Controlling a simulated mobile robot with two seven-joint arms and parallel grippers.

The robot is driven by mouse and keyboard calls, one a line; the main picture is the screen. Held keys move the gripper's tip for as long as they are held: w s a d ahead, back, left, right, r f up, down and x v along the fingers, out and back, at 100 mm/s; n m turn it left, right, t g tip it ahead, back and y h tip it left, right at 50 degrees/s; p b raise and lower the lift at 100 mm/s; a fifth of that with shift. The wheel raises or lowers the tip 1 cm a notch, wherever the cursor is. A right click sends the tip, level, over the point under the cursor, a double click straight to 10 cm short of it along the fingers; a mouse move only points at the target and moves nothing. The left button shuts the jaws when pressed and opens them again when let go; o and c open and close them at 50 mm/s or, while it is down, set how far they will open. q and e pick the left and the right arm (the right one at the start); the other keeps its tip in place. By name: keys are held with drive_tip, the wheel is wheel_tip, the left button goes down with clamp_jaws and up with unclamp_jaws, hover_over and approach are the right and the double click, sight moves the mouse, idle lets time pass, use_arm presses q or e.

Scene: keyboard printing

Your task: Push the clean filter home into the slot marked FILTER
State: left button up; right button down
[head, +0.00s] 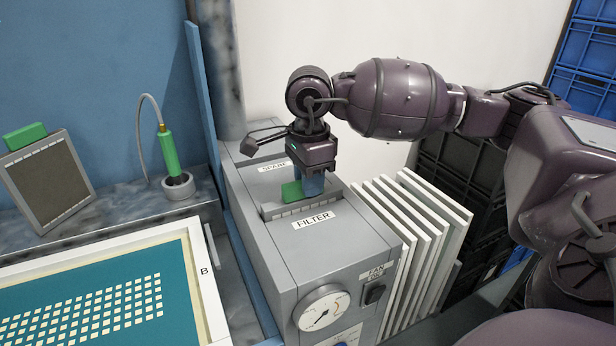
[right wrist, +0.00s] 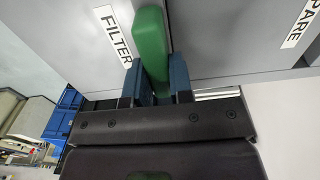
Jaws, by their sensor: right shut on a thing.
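The clean filter's green handle (head: 291,191) shows low over the grey machine's top, at the slot behind the FILTER label (head: 314,220). No filter body shows above the slot; how deep it sits I cannot tell. My right gripper (head: 308,186) points down and is shut on the handle. In the right wrist view its blue fingers stand on both sides of the green handle (right wrist: 151,45), beside the FILTER label (right wrist: 113,36). My left gripper is not in view.
A second framed filter (head: 45,182) with a green handle leans at the left, its panel dark. A green tool (head: 167,150) stands in a holder. The SPARE label (head: 274,167) is behind my gripper. Several pale panels (head: 412,240) stand right of the machine. A gauge (head: 322,309) is on its front.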

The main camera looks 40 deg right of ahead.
use_arm(q)
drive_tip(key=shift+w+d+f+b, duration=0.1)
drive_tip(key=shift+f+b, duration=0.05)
drive_tip(key=shift+b, duration=0.2)
use_arm(e)
drive_tip(key=shift+f, duration=1)
drive_tip(key=c, duration=0.9)
unclamp_jaws()
drive_tip(key=shift+r+p, duration=1.05)
drive_tip(key=shift+r, duration=2.1)
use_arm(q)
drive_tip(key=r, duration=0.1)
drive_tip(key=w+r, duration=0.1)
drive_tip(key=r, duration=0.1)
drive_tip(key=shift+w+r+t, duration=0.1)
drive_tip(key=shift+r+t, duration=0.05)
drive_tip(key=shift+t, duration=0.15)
use_arm(e)
drive_tip(key=shift+f, duration=0.1)
wheel_tip(320, 180, up, 4)
drive_tip(key=shift+f, duration=0.25)
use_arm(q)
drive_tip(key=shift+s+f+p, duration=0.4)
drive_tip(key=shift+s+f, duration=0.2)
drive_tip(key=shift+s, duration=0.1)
use_arm(e)
drive_tip(key=shift+r, duration=3.65)
